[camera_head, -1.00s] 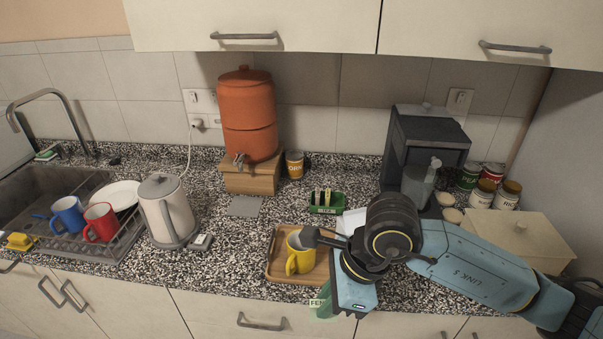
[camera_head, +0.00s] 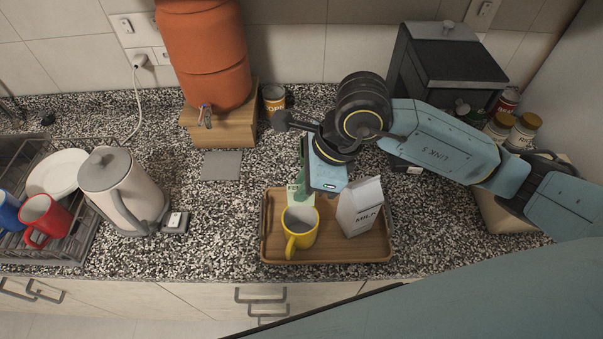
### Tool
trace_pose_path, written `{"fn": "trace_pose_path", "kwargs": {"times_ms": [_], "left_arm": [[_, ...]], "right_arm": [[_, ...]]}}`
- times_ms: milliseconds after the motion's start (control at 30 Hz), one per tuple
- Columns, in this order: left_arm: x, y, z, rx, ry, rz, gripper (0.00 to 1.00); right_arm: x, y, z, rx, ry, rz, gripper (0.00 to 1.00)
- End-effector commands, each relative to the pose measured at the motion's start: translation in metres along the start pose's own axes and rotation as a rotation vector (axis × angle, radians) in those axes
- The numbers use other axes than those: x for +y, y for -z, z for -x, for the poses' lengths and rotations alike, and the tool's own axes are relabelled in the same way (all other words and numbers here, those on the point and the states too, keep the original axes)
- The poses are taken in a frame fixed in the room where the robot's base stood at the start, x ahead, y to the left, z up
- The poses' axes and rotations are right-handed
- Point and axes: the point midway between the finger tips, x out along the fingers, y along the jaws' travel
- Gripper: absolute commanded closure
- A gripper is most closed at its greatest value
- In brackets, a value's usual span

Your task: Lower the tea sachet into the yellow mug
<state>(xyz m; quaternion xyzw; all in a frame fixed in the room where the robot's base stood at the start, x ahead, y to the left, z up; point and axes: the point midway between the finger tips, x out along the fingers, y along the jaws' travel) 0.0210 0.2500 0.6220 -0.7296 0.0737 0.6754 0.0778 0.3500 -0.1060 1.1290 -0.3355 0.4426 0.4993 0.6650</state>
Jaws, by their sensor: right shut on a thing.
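The yellow mug (camera_head: 301,243) stands upright on the wooden tray (camera_head: 340,252), its handle toward the front and its opening facing up. My right gripper (camera_head: 310,183) is shut on the green tea sachet (camera_head: 298,191), which carries partly readable lettering. The sachet hangs at the mug's back rim in the picture. I cannot tell whether its lower end is inside the mug or behind it. My gripper's wrist hides part of the sachet's top. My left gripper is not in view.
The white kettle (camera_head: 118,188) is to the left. An orange dispenser (camera_head: 205,60) on a wooden block (camera_head: 222,128) and a dark machine (camera_head: 445,65) stand behind. A grey mat (camera_head: 221,165) lies on the counter.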

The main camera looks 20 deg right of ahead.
Motion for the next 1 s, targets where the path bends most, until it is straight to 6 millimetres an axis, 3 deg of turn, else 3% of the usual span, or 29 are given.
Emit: {"fn": "trace_pose_path", "kwargs": {"times_ms": [167, 500, 1000], "left_arm": [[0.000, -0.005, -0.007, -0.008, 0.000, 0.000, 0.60], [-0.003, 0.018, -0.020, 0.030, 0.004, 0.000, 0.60], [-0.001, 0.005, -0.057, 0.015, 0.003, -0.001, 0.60]], "right_arm": [[0.000, 0.005, -0.011, 0.000, 0.000, -0.001, 1.00], [0.000, 0.014, -0.034, 0.000, 0.000, -0.001, 1.00], [0.000, 0.028, -0.067, 0.000, 0.000, -0.001, 1.00]]}}
